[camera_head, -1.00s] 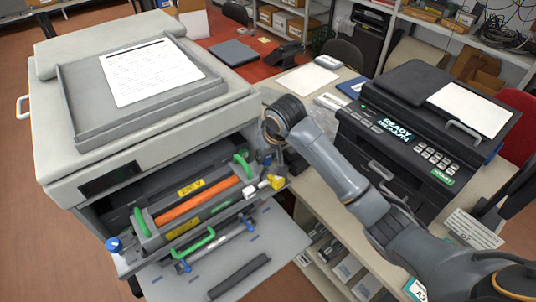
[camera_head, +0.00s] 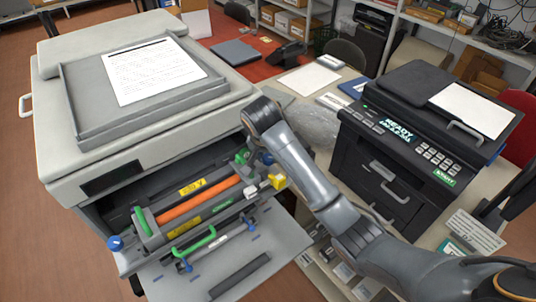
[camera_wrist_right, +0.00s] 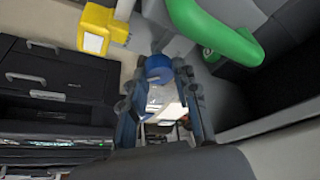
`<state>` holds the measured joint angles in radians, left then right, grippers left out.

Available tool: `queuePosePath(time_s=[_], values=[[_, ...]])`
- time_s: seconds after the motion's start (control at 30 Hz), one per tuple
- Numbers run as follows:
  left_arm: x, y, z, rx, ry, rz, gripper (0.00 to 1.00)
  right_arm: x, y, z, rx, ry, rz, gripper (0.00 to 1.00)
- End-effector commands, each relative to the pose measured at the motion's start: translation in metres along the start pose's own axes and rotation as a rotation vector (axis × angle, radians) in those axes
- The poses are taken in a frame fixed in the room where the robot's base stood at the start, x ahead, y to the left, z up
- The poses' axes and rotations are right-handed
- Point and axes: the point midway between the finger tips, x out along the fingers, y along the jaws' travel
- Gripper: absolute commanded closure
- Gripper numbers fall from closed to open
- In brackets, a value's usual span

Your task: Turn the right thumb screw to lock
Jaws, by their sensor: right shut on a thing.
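The right thumb screw (camera_wrist_right: 158,66) is a blue knob, seen end-on between the fingertips of my right gripper (camera_wrist_right: 160,82) in the right wrist view. The fingers stand on either side of it and are shut on it. In the head view, my right gripper (camera_head: 264,156) is at the right end of the open drawer unit, mostly hidden under my wrist. The left thumb screw (camera_head: 115,243) is a blue knob at the unit's front left corner. My left gripper is not in view.
An orange roller (camera_head: 200,202) lies in the unit, with green handles (camera_head: 194,242) around it. A yellow block (camera_head: 277,181) sits close beside my right gripper. A black printer (camera_head: 400,150) stands on the table to the right.

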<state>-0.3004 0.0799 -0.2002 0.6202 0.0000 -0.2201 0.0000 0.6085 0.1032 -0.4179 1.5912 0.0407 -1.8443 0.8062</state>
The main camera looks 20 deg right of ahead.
Motion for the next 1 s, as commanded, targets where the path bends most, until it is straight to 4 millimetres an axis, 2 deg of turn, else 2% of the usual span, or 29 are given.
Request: queuePosePath(time_s=[0.4,0.43,0.53,0.87,1.0], values=[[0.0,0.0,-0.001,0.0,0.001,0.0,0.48,0.0,0.0,0.0,0.007,0.001,0.002,1.0],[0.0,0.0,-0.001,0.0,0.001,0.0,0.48,0.0,0.0,0.0,0.007,0.001,0.002,0.67],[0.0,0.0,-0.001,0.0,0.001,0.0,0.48,0.0,0.0,0.0,0.007,0.001,0.002,0.48],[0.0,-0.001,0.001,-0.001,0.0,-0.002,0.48,-0.002,0.0,-0.001,0.006,0.001,0.002,0.48],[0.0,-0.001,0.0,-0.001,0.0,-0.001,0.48,-0.015,-0.001,-0.007,0.007,0.003,0.0,0.48]])
